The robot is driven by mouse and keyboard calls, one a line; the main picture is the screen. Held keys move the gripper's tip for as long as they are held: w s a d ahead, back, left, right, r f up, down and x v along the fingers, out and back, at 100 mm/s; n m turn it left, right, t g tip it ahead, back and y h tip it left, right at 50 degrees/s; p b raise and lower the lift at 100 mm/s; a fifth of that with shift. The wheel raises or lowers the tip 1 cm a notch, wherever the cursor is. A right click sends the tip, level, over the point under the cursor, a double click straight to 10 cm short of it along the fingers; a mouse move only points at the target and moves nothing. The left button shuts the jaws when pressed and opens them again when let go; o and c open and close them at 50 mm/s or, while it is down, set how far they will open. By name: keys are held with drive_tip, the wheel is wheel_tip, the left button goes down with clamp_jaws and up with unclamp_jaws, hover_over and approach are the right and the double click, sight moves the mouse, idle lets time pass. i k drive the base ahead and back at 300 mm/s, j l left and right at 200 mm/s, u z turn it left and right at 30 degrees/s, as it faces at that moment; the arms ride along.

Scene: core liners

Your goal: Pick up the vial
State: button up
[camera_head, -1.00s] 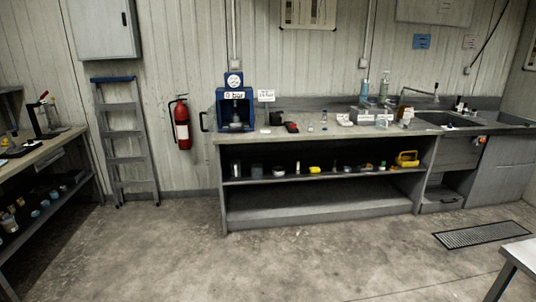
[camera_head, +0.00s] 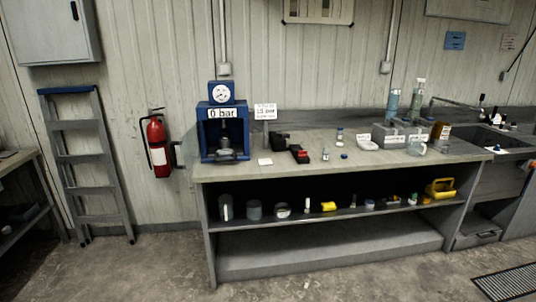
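Two small containers that could be the vial stand on the grey workbench (camera_head: 420,166). One is a small clear bottle (camera_head: 325,154) near the bench's front edge. The other is a small pale container (camera_head: 339,135) further back and slightly right. They are too small to tell which is the vial. A slim white item (camera_head: 307,204) also stands on the shelf below. My gripper is not in view.
A blue press (camera_head: 222,130) with a 0 bar sign stands at the bench's left end. Black and red items (camera_head: 299,154) lie left of the clear bottle. Grey bins (camera_head: 392,134) and a sink (camera_head: 490,140) are to the right. The floor in front is mostly clear.

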sight(326, 150)
drive_tip(key=i+z, duration=0.1)
drive_tip(key=i, duration=0.4)
drive_tip(key=i+j+z, duration=0.1)
drive_tip(key=i, duration=0.4)
drive_tip(key=i+j+z, duration=0.15)
drive_tip(key=i, duration=0.35)
